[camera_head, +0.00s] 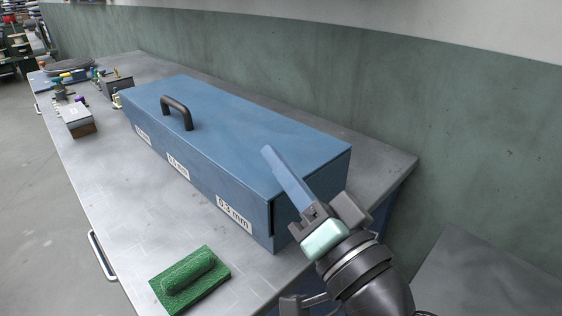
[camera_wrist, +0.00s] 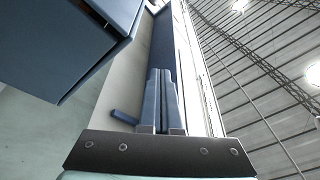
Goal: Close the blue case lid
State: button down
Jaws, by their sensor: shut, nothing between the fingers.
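The long blue case (camera_head: 216,178) stands on the metal bench, with white size labels along its front. Its lid (camera_head: 235,125) lies flat over the top and looks down, with a dark arched handle (camera_head: 177,112) standing up from it. A dark line shows at the front right corner. My gripper (camera_head: 268,150) is at the case's right end, its fingers pointing up and left in front of the lid in the head view. I cannot tell if they touch it. In the wrist view the fingers (camera_wrist: 162,72) are together and empty, with a blue case part (camera_wrist: 60,45) at upper left.
A green block with a grip (camera_head: 190,280) lies on the bench (camera_head: 115,220) near its front edge. A small box (camera_head: 78,120) and several tools stand at the far left. A green-grey wall (camera_head: 300,70) runs behind the case. The bench in front of the case is mostly clear.

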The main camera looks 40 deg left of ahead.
notch_tip(320, 180, up, 10)
jog(key=p, duration=0.3)
dwell(0.4)
jog(key=shift+w, duration=0.1)
jog(key=w+d+r+m+t+h, duration=0.1)
jog(key=w+d+r+t+h, duration=0.1)
jog(key=d+r+t+h, duration=0.3)
jog(key=w+d+r+m+t+h, duration=0.1)
jog(key=w+d+r+t+h, duration=0.15)
jog(key=d+t, duration=0.4)
jog(key=s+d+r+m+t+h, duration=0.2)
jog(key=s+d+r+t+h, duration=0.55)
jog(key=d+r+h, duration=0.35)
notch_tip(320, 180, up, 22)
jog(key=w+p, duration=0.1)
jog(key=p, duration=2.2)
jog(key=shift+w+a+t+h+p, duration=0.2)
jog(key=shift+a+t+h+p, duration=0.15)
jog(key=shift+a, duration=0.1)
